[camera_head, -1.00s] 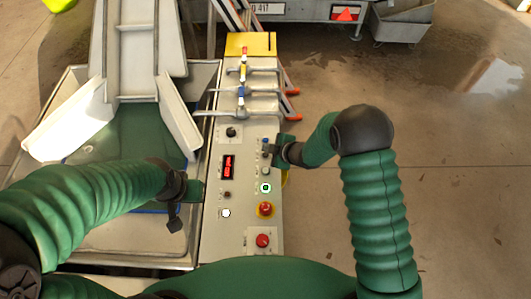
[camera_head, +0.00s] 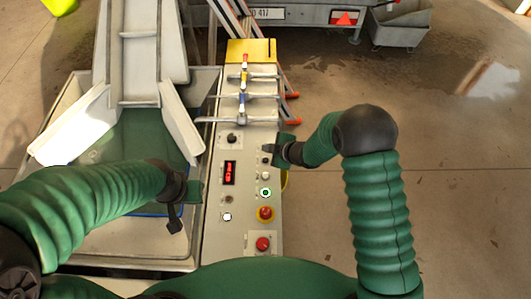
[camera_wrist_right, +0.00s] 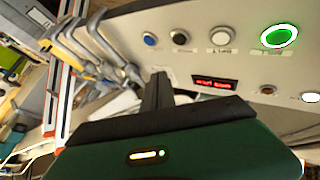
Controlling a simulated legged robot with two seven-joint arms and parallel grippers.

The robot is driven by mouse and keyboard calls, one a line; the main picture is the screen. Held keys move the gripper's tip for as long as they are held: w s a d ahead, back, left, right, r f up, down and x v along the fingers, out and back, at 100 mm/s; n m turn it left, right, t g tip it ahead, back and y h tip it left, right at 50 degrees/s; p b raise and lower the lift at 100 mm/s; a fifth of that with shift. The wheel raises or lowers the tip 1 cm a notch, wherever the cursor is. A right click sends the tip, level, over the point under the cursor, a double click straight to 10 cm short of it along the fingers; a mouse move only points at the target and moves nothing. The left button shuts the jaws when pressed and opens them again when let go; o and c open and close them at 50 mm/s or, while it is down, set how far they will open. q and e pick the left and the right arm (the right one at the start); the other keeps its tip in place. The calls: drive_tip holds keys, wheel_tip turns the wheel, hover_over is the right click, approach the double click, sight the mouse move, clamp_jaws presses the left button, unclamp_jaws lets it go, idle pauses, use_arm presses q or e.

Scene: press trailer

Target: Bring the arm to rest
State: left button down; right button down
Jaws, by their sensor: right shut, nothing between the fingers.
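My right gripper (camera_head: 277,150) is at the right edge of the control panel (camera_head: 240,185), near its upper knobs, and touches nothing that I can make out. In the right wrist view its fingers (camera_wrist_right: 157,90) are together and empty, pointing at the panel face. My left gripper (camera_head: 188,192) hangs over the tray at the panel's left side; its finger opening is too small to judge.
Lever handles (camera_head: 243,96) stick out at the panel's far end, below a yellow block (camera_head: 251,50). A metal chute (camera_head: 140,60) and tray (camera_head: 110,245) stand at left. The concrete floor (camera_head: 460,180) at right is open. A grey bin (camera_head: 402,25) stands far back.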

drive_tip(key=shift+d, duration=0.1)
drive_tip(key=s+d+r+m+g+h, duration=0.1)
drive_tip(key=s+d+r+m+h, duration=0.3)
drive_tip(key=d, duration=0.4)
drive_tip(key=s+d+r+m+h, duration=0.2)
drive_tip(key=s+d+r+m, duration=0.3)
drive_tip(key=d+r+m, duration=0.15)
drive_tip(key=s+d+r+m+g, duration=0.1)
drive_tip(key=s+d+m, duration=0.1)
drive_tip(key=s, duration=0.5)
drive_tip(key=s+d+r+m+g, duration=0.1)
drive_tip(key=s+d+m+g, duration=0.1)
drive_tip(key=s+m, duration=0.3)
drive_tip(key=s, duration=0.3)
drive_tip(key=shift+r, duration=0.2)
drive_tip(key=shift+d, duration=0.15)
